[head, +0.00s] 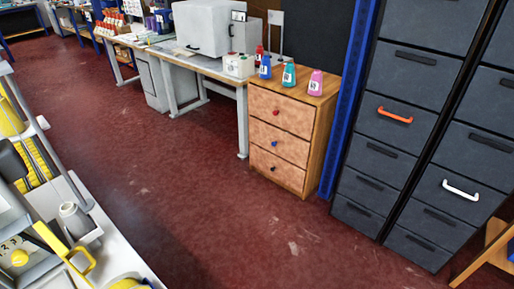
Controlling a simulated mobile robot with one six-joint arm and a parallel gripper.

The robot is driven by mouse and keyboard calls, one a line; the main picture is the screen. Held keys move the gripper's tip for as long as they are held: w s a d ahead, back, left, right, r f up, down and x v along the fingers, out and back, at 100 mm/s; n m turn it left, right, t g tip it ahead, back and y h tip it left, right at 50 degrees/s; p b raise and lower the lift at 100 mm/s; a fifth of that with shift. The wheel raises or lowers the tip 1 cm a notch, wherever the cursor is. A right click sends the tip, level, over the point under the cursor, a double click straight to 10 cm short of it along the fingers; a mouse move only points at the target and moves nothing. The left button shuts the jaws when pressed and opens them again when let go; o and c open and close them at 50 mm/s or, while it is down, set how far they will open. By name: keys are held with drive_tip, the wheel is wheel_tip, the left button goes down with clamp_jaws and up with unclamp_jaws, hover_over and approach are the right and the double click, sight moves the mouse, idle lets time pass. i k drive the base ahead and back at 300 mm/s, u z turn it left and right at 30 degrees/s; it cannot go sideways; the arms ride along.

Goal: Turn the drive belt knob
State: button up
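No knob in the head view is clearly marked as the drive belt knob. A round yellow knob (19,257) sits beside a numbered plate on the equipment at the lower left. A wooden drawer cabinet (317,113) at the centre right carries a red knob (276,112), a blue knob (274,143) and a dark knob (273,169), one per drawer. My gripper is not in view.
Dark grey drawer units (408,65) with an orange handle (395,114) and a white handle (460,189) stand at the right. A workbench (205,67) bears a large white machine (205,27). Coloured bottles (289,75) top the wooden cabinet. Red floor (190,170) is open.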

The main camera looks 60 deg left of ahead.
sight(19, 258)
drive_tip(key=z, duration=0.05)
drive_tip(key=i, duration=1.85)
drive_tip(key=u, duration=1.25)
drive_tip(key=k, duration=0.1)
drive_tip(key=u, duration=3.4)
drive_tip(key=i, duration=0.95)
drive_tip(key=u, duration=0.15)
